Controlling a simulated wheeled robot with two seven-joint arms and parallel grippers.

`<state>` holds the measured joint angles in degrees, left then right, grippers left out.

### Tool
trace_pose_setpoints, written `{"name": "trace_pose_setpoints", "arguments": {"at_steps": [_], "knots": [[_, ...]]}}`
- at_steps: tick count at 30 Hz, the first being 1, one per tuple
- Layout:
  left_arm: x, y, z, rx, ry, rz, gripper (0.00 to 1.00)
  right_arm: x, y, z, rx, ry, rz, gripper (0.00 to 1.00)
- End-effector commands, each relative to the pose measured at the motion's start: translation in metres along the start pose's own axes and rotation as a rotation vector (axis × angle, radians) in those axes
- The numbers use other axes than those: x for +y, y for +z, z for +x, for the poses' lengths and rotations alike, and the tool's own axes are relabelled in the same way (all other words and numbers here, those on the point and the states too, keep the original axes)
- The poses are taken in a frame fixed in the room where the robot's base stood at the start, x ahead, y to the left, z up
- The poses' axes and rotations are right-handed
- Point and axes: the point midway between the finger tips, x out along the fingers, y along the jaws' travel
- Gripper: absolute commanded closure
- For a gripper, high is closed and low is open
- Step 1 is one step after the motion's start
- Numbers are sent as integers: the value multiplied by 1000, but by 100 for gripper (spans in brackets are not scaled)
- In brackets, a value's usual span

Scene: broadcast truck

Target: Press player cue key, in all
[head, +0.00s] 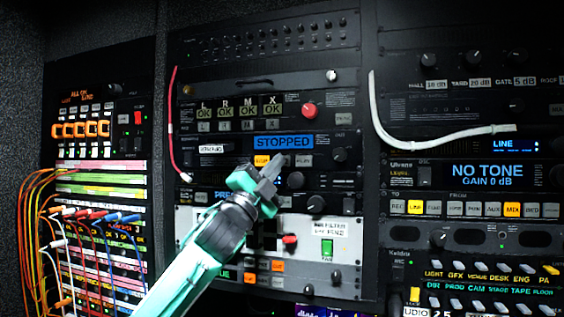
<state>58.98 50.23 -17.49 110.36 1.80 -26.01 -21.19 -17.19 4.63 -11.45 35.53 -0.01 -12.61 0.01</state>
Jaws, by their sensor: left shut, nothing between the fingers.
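The player (325,142) is a dark rack unit in the middle rack. Its blue display (283,141) reads STOPPED. A row of small keys sits under the display. The leftmost key (262,160) is lit yellow, and grey keys (304,161) follow to its right. I cannot read which one is the cue key. My left gripper (273,168) is shut and empty. Its fingertips are in front of the key row, just right of the lit key, and hide part of the row. I cannot tell whether they touch a key. My right gripper is not in view.
Left of the player is a patch bay (98,210) with many coloured cables. A red cable (171,125) and a white cable (385,130) hang in front of the racks. A right-hand unit display (485,175) reads NO TONE. Knobs (295,180) stick out near the gripper.

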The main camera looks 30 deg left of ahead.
Motion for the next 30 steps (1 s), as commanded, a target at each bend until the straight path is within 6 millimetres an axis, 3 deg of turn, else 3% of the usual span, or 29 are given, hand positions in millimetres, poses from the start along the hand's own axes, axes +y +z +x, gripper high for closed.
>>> {"name": "trace_pose_setpoints", "arguments": {"at_steps": [18, 30], "knots": [[2, 2, 3, 0, 0, 0, 100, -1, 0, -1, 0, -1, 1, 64], [-5, -5, -8, 0, 0, 1, 100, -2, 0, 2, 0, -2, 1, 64]]}}
